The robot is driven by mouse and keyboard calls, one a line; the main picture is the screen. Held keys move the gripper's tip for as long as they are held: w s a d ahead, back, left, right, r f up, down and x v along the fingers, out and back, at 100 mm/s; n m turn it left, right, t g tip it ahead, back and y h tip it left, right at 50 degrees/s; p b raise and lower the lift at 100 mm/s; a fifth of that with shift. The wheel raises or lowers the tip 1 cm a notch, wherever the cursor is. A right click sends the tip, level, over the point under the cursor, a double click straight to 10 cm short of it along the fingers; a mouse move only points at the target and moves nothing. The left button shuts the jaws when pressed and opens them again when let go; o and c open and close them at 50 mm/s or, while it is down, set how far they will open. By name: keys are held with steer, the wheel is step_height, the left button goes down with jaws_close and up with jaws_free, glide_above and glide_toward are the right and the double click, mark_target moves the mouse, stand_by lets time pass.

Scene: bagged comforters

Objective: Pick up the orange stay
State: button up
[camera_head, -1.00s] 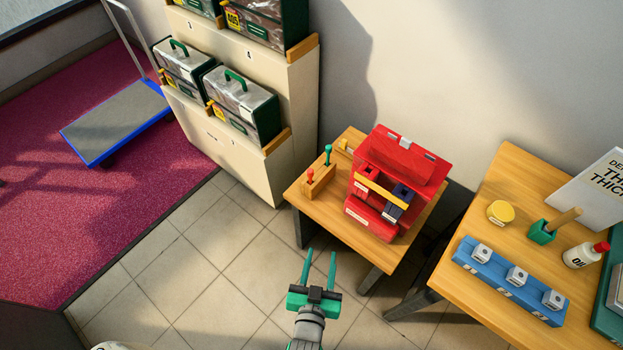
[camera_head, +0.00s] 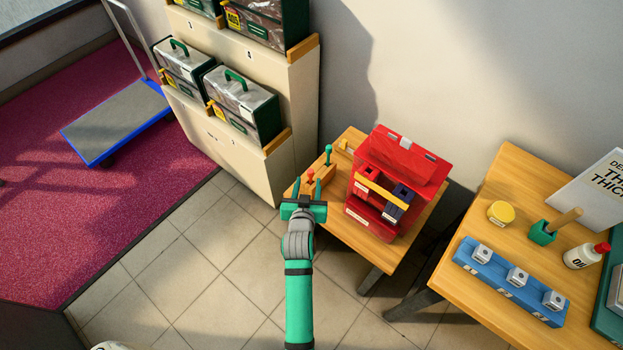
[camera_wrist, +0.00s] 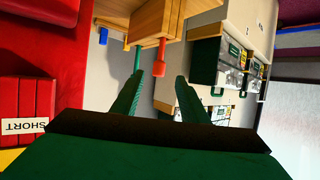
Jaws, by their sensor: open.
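A yellow-orange bar (camera_head: 381,190), the likeliest match for the orange stay, lies slantwise across the open front of a red case (camera_head: 403,155) on the small wooden table (camera_head: 341,237). In the wrist view, a yellow patch (camera_wrist: 10,157) shows below the red case (camera_wrist: 28,92) at the lower left; I cannot tell if it is the bar. My gripper (camera_head: 308,187) is open and empty, left of the case and near the table's left edge. In the wrist view, my gripper (camera_wrist: 160,85) points toward a red peg (camera_wrist: 160,58) and a green peg (camera_wrist: 138,60).
A wooden block (camera_head: 321,182) holds the pegs, close to my fingers. A cabinet (camera_head: 235,145) with bagged cases stands behind left. Tiled floor is clear at left.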

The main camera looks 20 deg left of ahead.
mark_target(310, 175)
steer(key=shift+x, duration=3.7)
steer(key=shift+d, duration=0.1)
jaws_close()
